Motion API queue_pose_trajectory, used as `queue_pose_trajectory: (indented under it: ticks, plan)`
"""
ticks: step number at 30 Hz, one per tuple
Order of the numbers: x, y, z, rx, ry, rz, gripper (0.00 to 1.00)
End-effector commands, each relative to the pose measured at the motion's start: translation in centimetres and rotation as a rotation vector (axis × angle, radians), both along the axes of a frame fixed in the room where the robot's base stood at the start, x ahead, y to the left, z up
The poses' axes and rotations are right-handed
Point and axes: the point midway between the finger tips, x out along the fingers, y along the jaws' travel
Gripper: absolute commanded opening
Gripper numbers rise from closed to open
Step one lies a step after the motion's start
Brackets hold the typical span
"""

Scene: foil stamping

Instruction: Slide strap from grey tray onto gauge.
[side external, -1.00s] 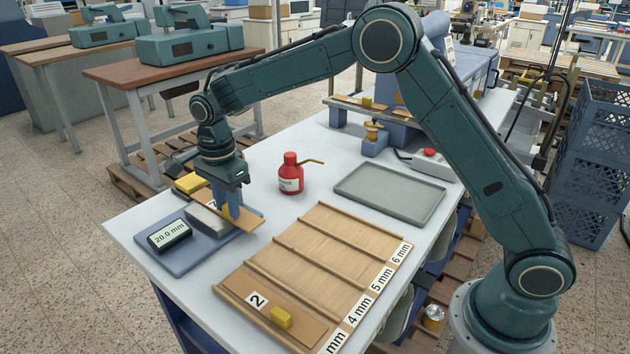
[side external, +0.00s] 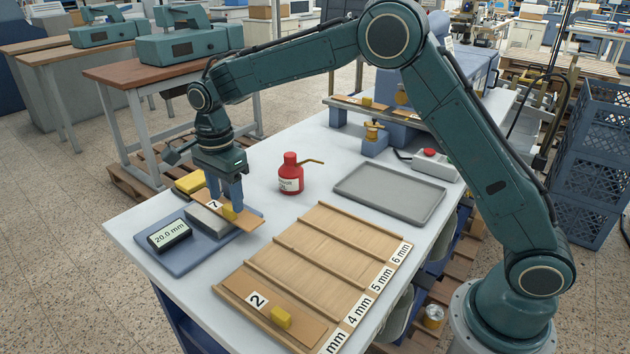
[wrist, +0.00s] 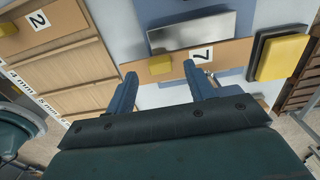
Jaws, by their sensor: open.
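The strap numbered 7 (side external: 211,204), a flat tan strip with a yellow block (side external: 229,212), lies across the metal block of the gauge (side external: 190,250). The gauge is a blue-grey plate with a dark display reading 20.0 mm (side external: 169,236). My gripper (side external: 229,200) is open just above the strap by its yellow block. In the wrist view my open fingers (wrist: 162,80) are apart, near the strap's edge (wrist: 228,50), with nothing held. The grey tray (side external: 389,193) is empty at the back right of the bench.
A wooden rack (side external: 318,251) with thickness labels holds strap 2 (side external: 273,307) in its front slot. A red bottle with a thin spout (side external: 291,174) stands behind the gauge. A yellow pad (side external: 189,183) lies left of my gripper. White bench shows between bottle and rack.

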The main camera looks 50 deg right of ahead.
Motion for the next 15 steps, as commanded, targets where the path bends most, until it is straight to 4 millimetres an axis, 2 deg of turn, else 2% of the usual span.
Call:
queue_pose_trajectory:
  ticks: [15]
  plan:
    - [0.0, 0.0, 8.6, 0.001, -0.004, 0.000, 0.54]
